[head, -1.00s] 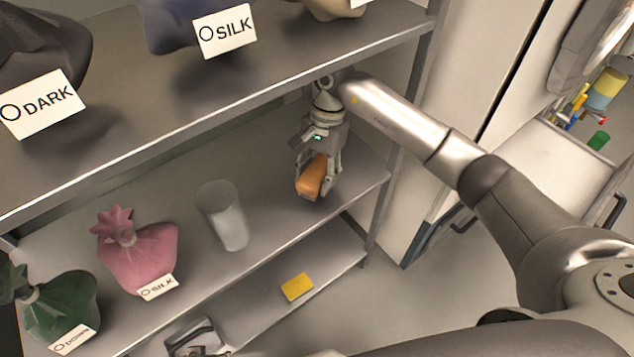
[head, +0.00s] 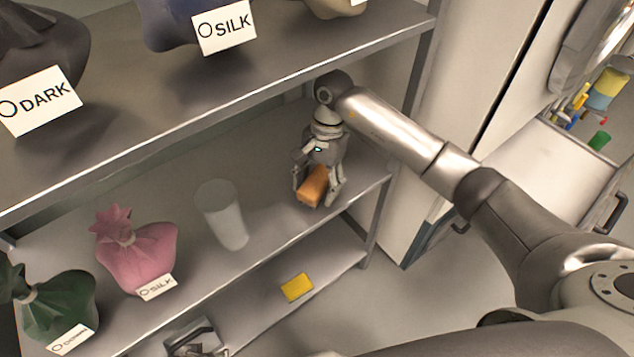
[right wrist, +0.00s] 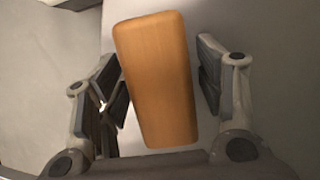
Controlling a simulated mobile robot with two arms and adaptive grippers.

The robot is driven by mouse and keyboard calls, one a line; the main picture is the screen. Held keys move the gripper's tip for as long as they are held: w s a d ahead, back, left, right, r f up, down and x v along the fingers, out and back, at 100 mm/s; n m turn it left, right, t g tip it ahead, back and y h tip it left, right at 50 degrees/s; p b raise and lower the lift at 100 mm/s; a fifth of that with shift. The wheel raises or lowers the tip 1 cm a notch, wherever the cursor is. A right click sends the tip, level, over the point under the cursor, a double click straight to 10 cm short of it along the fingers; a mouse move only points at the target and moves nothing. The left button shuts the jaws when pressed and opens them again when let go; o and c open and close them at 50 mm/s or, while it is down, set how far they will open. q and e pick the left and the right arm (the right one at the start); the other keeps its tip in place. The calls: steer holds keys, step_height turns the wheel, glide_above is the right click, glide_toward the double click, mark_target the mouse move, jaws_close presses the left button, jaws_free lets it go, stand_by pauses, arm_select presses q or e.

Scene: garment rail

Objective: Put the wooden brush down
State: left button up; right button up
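The wooden brush (head: 313,187), an orange-brown block, is at the right end of the middle shelf (head: 270,215). It appears to rest on the shelf surface, slightly tilted in the head view. My right gripper (head: 318,190) is around it, with its fingers spread on both sides. In the right wrist view the brush (right wrist: 158,80) lies between the open fingers (right wrist: 160,88). A narrow gap shows on the right side; on the left the finger is very close, and contact is hard to tell. I do not make out my left gripper.
A pale translucent cup (head: 222,215) stands left of the brush. A pink bag (head: 135,258) and a green bag (head: 60,305) are farther left. The upper shelf (head: 200,95) overhangs. A yellow block (head: 297,287) lies on the lower shelf. A grey-black object (head: 195,340) is cut off below.

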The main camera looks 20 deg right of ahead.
mark_target(322, 174)
arm_select(q)
steer(key=shift+s+f, duration=0.15)
steer(key=shift+f, duration=0.05)
steer(key=shift+a+f, duration=0.1)
arm_select(e)
steer(key=shift+r, duration=0.1)
steer(key=v, duration=0.7)
steer(key=shift+d+r+p, duration=0.1)
steer(key=shift+r+p, duration=0.15)
steer(key=shift+p, duration=0.1)
arm_select(q)
steer(key=shift+s+f, duration=0.15)
steer(key=shift+f, duration=0.35)
steer(key=shift+s+f, duration=0.15)
steer(key=shift+f, duration=0.35)
